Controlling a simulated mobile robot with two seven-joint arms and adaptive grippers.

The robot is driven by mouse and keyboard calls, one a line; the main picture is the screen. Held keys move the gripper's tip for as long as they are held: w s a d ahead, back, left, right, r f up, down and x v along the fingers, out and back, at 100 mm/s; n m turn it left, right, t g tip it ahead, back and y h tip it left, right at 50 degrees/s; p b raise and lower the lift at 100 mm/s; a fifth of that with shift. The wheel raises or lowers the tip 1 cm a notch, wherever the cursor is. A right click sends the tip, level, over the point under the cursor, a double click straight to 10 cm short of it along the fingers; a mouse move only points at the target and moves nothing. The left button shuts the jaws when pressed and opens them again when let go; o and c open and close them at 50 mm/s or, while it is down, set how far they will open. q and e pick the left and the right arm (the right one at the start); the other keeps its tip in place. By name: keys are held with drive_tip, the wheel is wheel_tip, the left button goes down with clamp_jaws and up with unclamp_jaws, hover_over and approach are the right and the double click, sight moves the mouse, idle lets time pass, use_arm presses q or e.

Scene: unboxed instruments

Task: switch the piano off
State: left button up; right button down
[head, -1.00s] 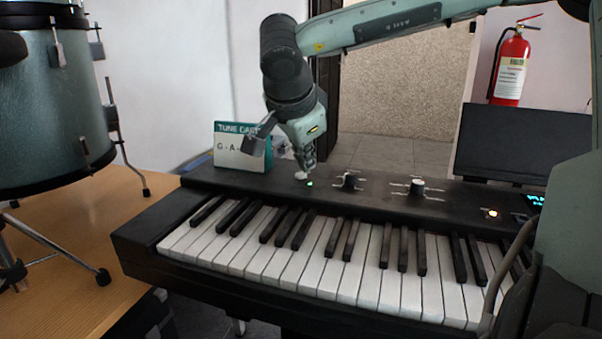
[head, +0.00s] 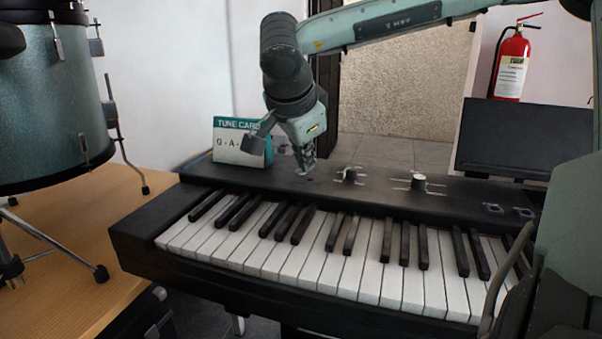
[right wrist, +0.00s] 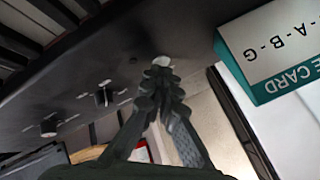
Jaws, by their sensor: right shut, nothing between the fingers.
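The black piano (head: 150,222) stands across the middle of the head view, its white and black keys facing me. Its top panel shows no lit lamp, and the display at its right end is dark. My right gripper (head: 304,168) is shut and empty, its fingertips pointing down at the panel's left part. In the right wrist view, a small pale round button (right wrist: 162,61) sits right at the tips of my right gripper (right wrist: 160,76). I cannot tell whether they touch. A small dark lamp (right wrist: 133,60) is beside it. My left gripper is not in view.
Two knobs (head: 349,175) (head: 418,182) stand on the panel right of my gripper. A drum (head: 45,110) on a wooden table (head: 75,230) is at left. A fire extinguisher (head: 512,65) hangs behind.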

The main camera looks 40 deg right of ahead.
idle(0.4)
drive_tip(key=shift+r, duration=0.35)
wheel_tip(320, 180, up, 6)
drive_tip(key=p, duration=0.3)
drive_tip(key=shift+p, duration=0.3)
idle(0.4)
